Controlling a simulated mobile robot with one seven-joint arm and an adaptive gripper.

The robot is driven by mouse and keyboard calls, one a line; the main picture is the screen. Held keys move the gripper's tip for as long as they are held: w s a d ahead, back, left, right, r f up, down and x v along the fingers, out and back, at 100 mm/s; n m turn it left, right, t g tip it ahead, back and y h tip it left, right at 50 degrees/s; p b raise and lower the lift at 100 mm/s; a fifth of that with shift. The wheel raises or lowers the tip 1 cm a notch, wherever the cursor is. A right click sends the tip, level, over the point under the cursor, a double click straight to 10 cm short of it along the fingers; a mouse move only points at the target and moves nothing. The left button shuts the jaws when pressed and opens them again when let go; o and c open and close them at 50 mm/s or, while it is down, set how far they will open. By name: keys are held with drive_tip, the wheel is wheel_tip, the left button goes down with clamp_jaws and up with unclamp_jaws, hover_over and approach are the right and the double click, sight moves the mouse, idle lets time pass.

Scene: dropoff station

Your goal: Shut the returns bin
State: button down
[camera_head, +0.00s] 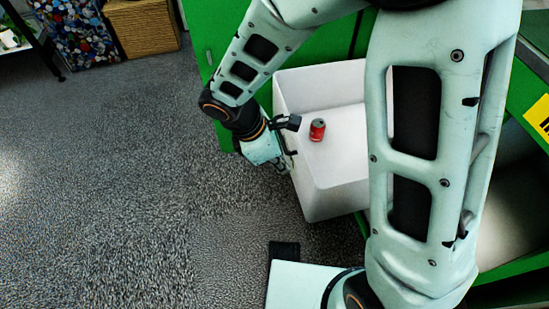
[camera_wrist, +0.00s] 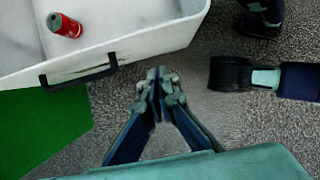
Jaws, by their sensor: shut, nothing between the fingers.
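The returns bin (camera_head: 337,187) is a white open-topped box standing out from the green station, in the middle of the head view. A red can (camera_head: 317,130) lies inside it. My gripper (camera_head: 283,162) is just outside the bin's left wall. In the wrist view my gripper (camera_wrist: 159,84) is shut and empty over the floor. The bin (camera_wrist: 135,45) fills the upper left there, with the red can (camera_wrist: 65,26) inside. A black bar handle (camera_wrist: 78,77) is on its near wall, left of my fingertips and apart from them. My arm hides the bin's right part.
The green station (camera_head: 205,30) stands behind the bin, and its panel (camera_wrist: 40,125) shows below the bin in the wrist view. Grey carpet (camera_head: 110,180) is clear at the left. A woven box (camera_head: 142,27) stands at the back left.

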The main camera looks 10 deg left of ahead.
drive_tip(key=shift+w+d, duration=0.25)
drive_tip(key=shift+d, duration=0.4)
drive_tip(key=shift+w+d, duration=0.3)
drive_tip(key=shift+d, duration=0.3)
drive_tip(key=shift+w+d, duration=0.25)
drive_tip(key=shift+d, duration=0.4)
